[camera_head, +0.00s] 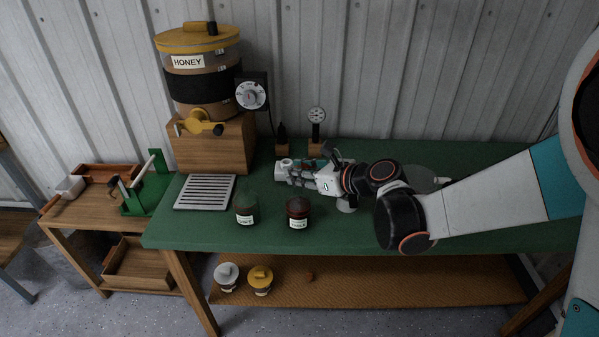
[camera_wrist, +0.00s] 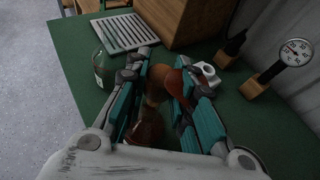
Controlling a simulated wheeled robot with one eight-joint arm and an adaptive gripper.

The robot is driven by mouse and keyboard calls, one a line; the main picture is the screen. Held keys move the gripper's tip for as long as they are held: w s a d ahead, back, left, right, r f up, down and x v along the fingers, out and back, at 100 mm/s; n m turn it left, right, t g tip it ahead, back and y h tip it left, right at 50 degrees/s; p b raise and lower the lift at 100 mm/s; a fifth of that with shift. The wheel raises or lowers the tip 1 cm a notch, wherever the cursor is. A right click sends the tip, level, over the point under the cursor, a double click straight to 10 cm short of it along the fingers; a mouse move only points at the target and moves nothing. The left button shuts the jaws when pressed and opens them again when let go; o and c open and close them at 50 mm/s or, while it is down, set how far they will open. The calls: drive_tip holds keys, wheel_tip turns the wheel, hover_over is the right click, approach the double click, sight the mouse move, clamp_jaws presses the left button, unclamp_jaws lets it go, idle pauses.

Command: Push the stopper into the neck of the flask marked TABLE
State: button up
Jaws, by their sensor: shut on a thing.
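My gripper (camera_head: 292,172) reaches in from the right above the green bench. In the wrist view its teal-padded fingers (camera_wrist: 169,75) are shut on an amber-brown stopper (camera_wrist: 158,82). The fingers partly hide the stopper. A reddish-brown flask (camera_head: 298,212) with a white label stands upright near the bench front; its label seems to read TABLE but is small. It also shows low between the fingers in the wrist view (camera_wrist: 147,130), its neck partly hidden. The held stopper is on the far side of this flask; I cannot tell whether they touch.
A green flask (camera_head: 245,207) with a white label stands left of the brown one. A slatted tray (camera_head: 206,191) and the honey dispenser on its wooden block (camera_head: 211,146) are further left. A small gauge (camera_head: 317,119) stands behind my gripper.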

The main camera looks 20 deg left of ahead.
drive_tip(key=shift+f+b, duration=0.3)
drive_tip(key=shift+f, duration=0.35)
drive_tip(key=o, duration=0.8)
drive_tip(key=shift+o, duration=0.2)
drive_tip(key=shift+d+r, duration=0.1)
drive_tip(key=p+v, duration=0.1)
drive_tip(key=v, duration=0.4)
drive_tip(key=shift+s+d+r, duration=0.15)
drive_tip(key=shift+s+d, duration=0.1)
drive_tip(key=shift+d, duration=0.05)
